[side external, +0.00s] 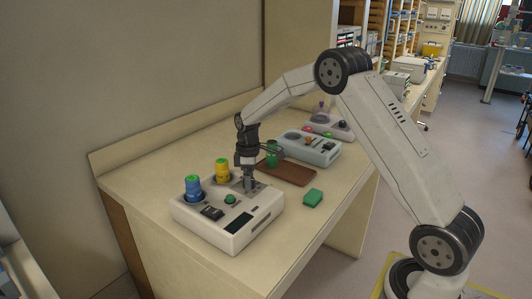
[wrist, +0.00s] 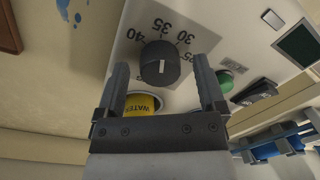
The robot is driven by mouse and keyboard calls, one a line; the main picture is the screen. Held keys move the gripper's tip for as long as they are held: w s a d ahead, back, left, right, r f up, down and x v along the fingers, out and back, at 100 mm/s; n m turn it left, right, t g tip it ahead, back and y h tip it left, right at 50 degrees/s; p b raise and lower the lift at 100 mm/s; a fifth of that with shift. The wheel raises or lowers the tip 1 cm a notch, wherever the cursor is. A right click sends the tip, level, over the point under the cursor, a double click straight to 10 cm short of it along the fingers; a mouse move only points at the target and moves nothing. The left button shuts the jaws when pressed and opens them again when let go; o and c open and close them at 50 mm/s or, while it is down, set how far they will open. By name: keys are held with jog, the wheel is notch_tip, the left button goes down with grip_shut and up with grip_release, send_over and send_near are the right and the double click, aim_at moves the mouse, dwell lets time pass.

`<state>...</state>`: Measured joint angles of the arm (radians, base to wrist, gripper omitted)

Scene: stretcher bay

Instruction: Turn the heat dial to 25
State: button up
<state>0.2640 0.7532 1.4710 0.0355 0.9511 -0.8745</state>
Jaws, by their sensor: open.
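The heat dial (wrist: 152,54) is a round black knob with a white pointer line, on the pale face of the warmer unit (wrist: 120,50). In the side external view my gripper (side external: 249,186) points down over the back right part of the white unit (side external: 232,239), and hides the dial there.
A green button (side external: 230,199) and a dark display (side external: 239,223) are at the front. A brown tray (side external: 290,174), green block (side external: 313,198) and another device (side external: 318,153) lie to the right.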

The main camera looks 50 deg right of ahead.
grip_shut()
jog(key=shift+m, duration=0.6)
jog(key=m, duration=0.3)
jog(key=shift+m, duration=0.3)
jog(key=m, duration=0.4)
jog(key=shift+r+t, duration=0.1)
jog(key=shift+t, duration=0.2)
jog(key=m, duration=0.9)
